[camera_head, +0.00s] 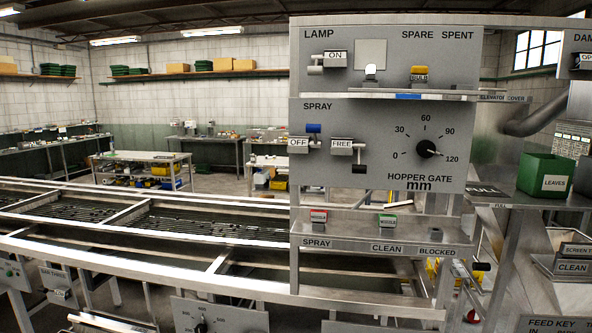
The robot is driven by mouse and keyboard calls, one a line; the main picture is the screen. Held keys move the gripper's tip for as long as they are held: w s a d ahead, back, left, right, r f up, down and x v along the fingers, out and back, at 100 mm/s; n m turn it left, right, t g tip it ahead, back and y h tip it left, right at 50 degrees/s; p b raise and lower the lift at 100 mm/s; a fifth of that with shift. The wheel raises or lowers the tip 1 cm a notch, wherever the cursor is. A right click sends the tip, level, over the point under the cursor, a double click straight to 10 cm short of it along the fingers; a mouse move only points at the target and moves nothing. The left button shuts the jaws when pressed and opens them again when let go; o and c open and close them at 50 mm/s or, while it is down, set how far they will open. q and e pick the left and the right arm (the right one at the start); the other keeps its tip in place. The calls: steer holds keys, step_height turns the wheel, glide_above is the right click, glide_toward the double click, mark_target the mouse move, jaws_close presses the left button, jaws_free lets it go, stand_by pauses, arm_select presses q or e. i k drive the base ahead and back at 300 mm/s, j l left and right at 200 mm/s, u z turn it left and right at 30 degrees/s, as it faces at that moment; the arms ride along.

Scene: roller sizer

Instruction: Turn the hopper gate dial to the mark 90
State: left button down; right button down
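The hopper gate dial (426,148) is a black round knob on the grey middle panel (380,115). Marks 0, 30, 60, 90 and 120 run around it, with "HOPPER GATE mm" printed below. A light pointer line on the knob appears to point right and slightly down, close to the 120 mark. The 90 mark (450,130) is at the upper right of the knob. Neither of my grippers is in view, and nothing touches the dial.
Left of the dial are a switch labelled FREE (342,147) and one labelled OFF (299,145). A lamp panel (340,85) with a narrow ledge is above. A shelf (345,243) with labelled blocks juts out below. A green LEAVES bin (548,180) stands at right.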

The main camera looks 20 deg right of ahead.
mark_target(426, 149)
steer(key=z, duration=1.45)
